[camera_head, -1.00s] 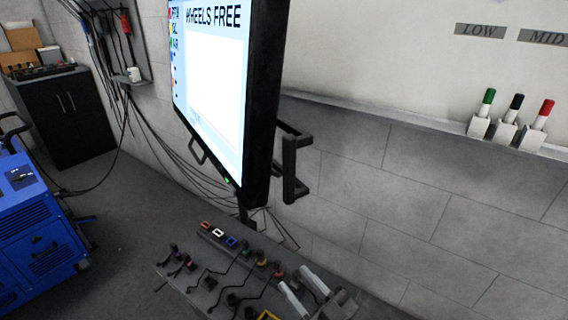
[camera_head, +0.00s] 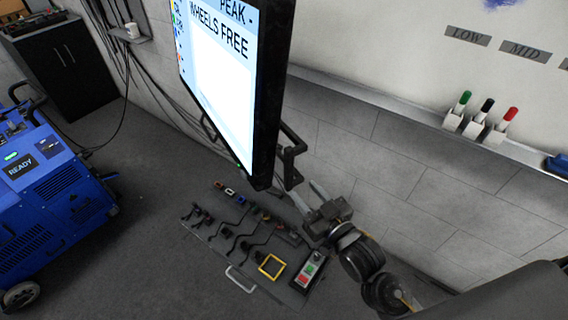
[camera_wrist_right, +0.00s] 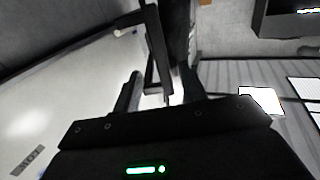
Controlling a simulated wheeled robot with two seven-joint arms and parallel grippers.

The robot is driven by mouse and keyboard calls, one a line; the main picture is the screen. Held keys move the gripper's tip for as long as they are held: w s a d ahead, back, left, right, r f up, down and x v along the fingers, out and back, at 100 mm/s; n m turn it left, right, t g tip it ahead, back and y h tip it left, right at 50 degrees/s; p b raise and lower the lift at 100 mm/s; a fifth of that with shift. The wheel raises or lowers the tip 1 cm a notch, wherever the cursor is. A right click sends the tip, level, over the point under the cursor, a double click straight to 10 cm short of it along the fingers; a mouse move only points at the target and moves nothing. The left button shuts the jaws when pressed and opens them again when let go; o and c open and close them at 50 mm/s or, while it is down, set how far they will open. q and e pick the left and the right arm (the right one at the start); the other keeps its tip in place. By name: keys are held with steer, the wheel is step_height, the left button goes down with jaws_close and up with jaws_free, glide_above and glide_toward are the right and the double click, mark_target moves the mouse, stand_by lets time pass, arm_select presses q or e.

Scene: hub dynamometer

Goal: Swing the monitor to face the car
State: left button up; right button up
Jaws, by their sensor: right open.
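The monitor (camera_head: 222,75) is a large flat screen with a black frame, seen at an angle at the upper middle of the head view. Its lit screen faces left and reads "WHEELS FREE". A black handle (camera_head: 293,165) stands out from the frame's right side. My right gripper (camera_head: 306,191) is open just below the handle, with its fingers pointing up toward it. In the right wrist view the open gripper (camera_wrist_right: 160,75) has the dark handle bar (camera_wrist_right: 153,45) ahead, roughly in line with the gap. I see no contact. My left gripper and the car are not in view.
A blue machine (camera_head: 50,200) reading "READY" stands at left. A wall ledge (camera_head: 370,97) with markers runs at right. A black cabinet (camera_head: 68,65) stands back left. Floor between machine and panel is clear.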

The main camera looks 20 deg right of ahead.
mark_target(291, 175)
steer(key=p+x, duration=0.3)
steer(key=x, duration=0.7)
steer(key=shift+w, duration=0.2)
jaws_close()
